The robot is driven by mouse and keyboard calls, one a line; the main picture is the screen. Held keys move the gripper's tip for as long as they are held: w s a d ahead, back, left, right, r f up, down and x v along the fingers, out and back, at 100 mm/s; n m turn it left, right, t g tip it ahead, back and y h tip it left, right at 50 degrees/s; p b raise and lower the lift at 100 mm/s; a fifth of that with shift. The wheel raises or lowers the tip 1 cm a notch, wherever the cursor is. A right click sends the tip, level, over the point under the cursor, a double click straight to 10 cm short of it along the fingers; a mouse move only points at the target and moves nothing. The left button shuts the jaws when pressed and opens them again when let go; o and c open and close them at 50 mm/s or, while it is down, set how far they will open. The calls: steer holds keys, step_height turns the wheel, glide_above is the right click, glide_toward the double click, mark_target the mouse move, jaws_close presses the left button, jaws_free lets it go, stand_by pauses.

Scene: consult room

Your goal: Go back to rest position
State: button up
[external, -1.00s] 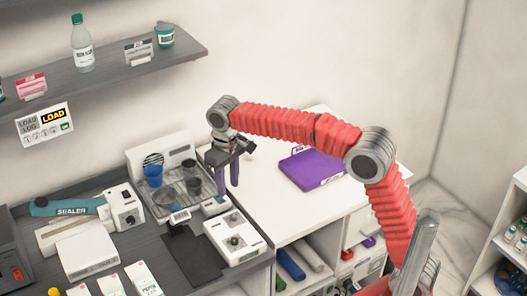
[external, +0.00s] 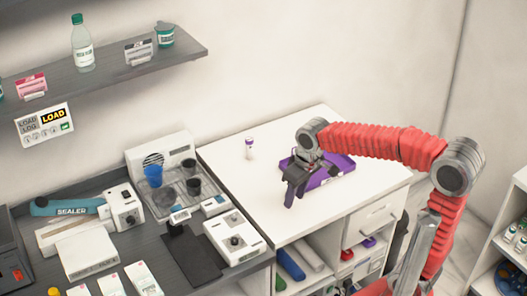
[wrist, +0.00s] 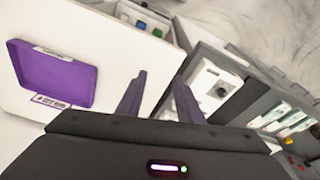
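My gripper (external: 293,188) hangs over the white counter (external: 245,185), in front of a purple tray (external: 337,166) and partly covering its left side in the external view. In the wrist view my gripper's fingers (wrist: 158,98) are spread apart with nothing between them. The purple tray (wrist: 55,82) lies to the left of the fingers there. My red arm reaches in from the right and is still stretched out over the counter.
A rack with dark cups and a blue cup (external: 153,176) stands further left, beside a white device (external: 235,236). A shelf (external: 110,65) hangs on the wall.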

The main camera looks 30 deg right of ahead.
steer(key=s+d+r+m+t, duration=0.1)
steer(key=s+d+m+t, duration=0.2)
steer(key=s+d, duration=0.9)
steer(key=shift+s+d+h, duration=0.3)
steer(key=shift+s+d, duration=0.1)
steer(key=shift+d, duration=0.1)
steer(key=shift+o, duration=0.5)
stand_by(2.0)
